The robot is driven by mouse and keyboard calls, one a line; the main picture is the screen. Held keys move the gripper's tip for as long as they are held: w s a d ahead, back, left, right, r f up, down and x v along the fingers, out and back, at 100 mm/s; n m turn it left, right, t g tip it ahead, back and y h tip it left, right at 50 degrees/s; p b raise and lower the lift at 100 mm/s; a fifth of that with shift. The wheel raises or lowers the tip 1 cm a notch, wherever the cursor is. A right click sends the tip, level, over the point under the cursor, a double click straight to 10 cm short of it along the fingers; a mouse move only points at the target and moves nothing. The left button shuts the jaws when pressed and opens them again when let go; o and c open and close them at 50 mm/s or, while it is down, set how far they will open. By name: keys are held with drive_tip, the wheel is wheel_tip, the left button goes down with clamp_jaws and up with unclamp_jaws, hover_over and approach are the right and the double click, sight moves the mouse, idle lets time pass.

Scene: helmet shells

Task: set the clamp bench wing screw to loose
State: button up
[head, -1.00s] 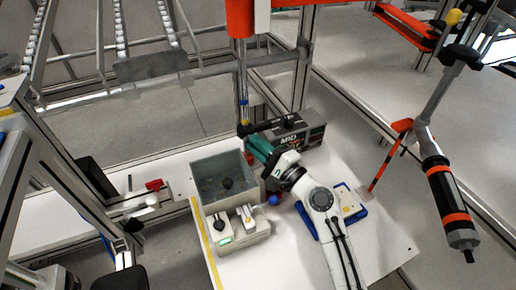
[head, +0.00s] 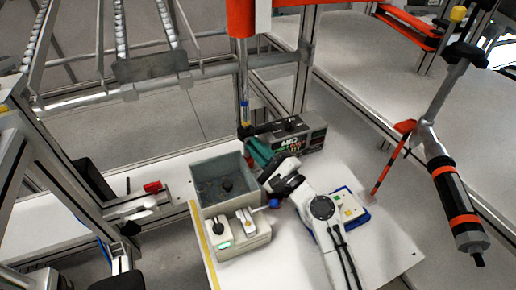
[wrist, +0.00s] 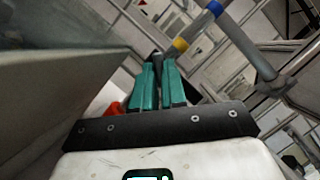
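I cannot identify the wing screw for certain. A small red piece (head: 152,186) sits on a grey metal fixture (head: 130,208) at the left of the white bench (head: 340,243), and may be part of the clamp. My gripper (head: 252,147) has teal fingers and is beside the far right corner of a grey bin, well right of that piece. In the wrist view the fingers (wrist: 159,72) stand close together with a dark part at or behind their tips. Contact with it is unclear. An orange-red bit (wrist: 113,108) shows behind the left finger.
The grey bin (head: 203,203) and a pale box with levers (head: 240,243) stand left of my arm. A dark device (head: 300,138) is behind it, and a blue-edged tray (head: 350,211) is right. A banded pole (head: 243,108) hangs close to the fingers. A black-orange tool (head: 455,205) hangs right.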

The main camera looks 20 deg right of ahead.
drive_tip(key=o, duration=0.5)
drive_tip(key=shift+c, duration=0.2)
drive_tip(key=b+v, duration=0.2)
drive_tip(key=v, duration=0.7)
drive_tip(key=shift+s+d+f+b, duration=0.1)
drive_tip(key=shift+s+f+b, duration=0.1)
drive_tip(key=shift+s+b, duration=0.15)
drive_tip(key=shift+s+d, duration=0.15)
drive_tip(key=shift+s, duration=0.3)
